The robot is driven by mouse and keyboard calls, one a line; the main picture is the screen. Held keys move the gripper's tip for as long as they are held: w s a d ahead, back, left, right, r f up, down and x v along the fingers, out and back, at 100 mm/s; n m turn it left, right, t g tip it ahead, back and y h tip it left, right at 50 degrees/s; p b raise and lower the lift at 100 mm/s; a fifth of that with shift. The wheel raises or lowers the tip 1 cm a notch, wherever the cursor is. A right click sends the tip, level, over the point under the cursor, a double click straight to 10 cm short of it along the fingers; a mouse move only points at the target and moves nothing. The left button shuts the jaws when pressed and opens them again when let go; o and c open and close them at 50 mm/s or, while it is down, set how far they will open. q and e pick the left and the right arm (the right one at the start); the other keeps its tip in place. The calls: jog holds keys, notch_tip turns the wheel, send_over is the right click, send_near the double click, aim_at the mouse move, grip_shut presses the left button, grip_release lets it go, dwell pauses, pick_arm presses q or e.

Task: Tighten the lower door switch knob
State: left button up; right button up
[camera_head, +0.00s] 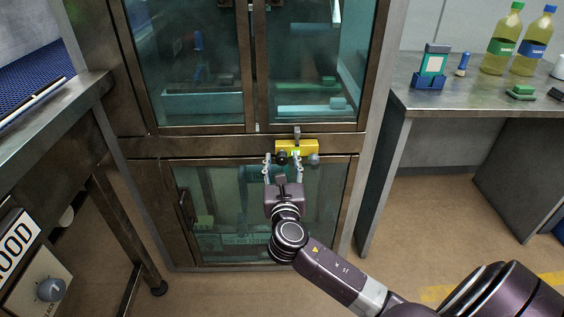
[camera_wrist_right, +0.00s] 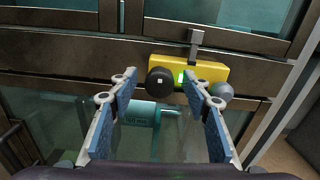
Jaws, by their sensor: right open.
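A yellow switch box (camera_head: 297,146) is fixed to the dark metal crossbar between the upper and lower glass doors. It also shows in the right wrist view (camera_wrist_right: 208,68). On its front are a black round knob (camera_wrist_right: 160,83) at the left, a lit green indicator (camera_wrist_right: 181,78) and a grey knob (camera_wrist_right: 222,91) at the lower right. A grey metal lever (camera_wrist_right: 195,40) stands up from its top. My right gripper (camera_head: 283,159) is open and empty, just below and in front of the box, its fingers spread to either side of the black knob. Contact cannot be told. My left gripper is out of view.
The lower glass door (camera_head: 322,205) lies behind my right gripper. A metal counter (camera_head: 425,100) at the right holds bottles and small items. A bench (camera_head: 60,115) with a blue mesh stands at the left, a grey dial (camera_head: 51,290) below it. The floor between is clear.

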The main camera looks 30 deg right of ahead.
jog(key=c, duration=1.2)
jog(key=shift+o, duration=0.2)
